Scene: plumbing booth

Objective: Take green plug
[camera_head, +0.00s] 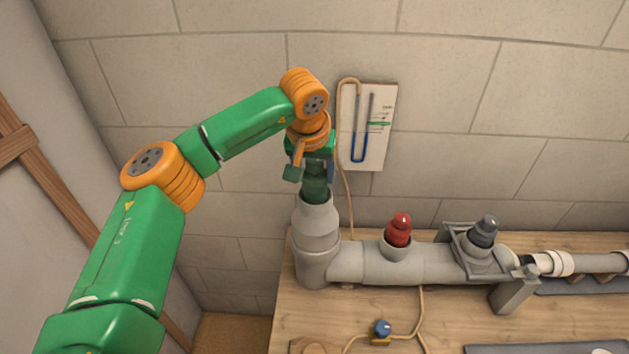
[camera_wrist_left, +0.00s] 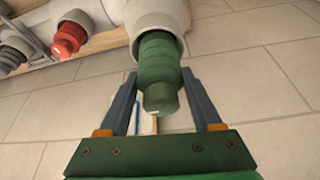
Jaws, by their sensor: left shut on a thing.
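The green plug (camera_head: 315,188) stands in the open top of the grey vertical pipe (camera_head: 316,226) at the left end of the pipe run. In the left wrist view the plug (camera_wrist_left: 158,72) sits in the pipe mouth (camera_wrist_left: 160,22), its narrower end between my fingers. My left gripper (camera_head: 314,176) comes down on the plug from above and is shut on it. The left wrist view shows the two fingers of this gripper (camera_wrist_left: 168,92) on either side of the plug. The plug's lower part is hidden inside the pipe. My right gripper is out of view.
A red plug (camera_head: 398,230) and a dark grey plug (camera_head: 485,232) sit in the horizontal pipe (camera_head: 365,262) on the wooden table (camera_head: 450,318). A gauge board (camera_head: 378,125) hangs on the wall close right of my gripper, with a tan hose (camera_head: 348,190). A blue-handled valve (camera_head: 381,328) lies in front.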

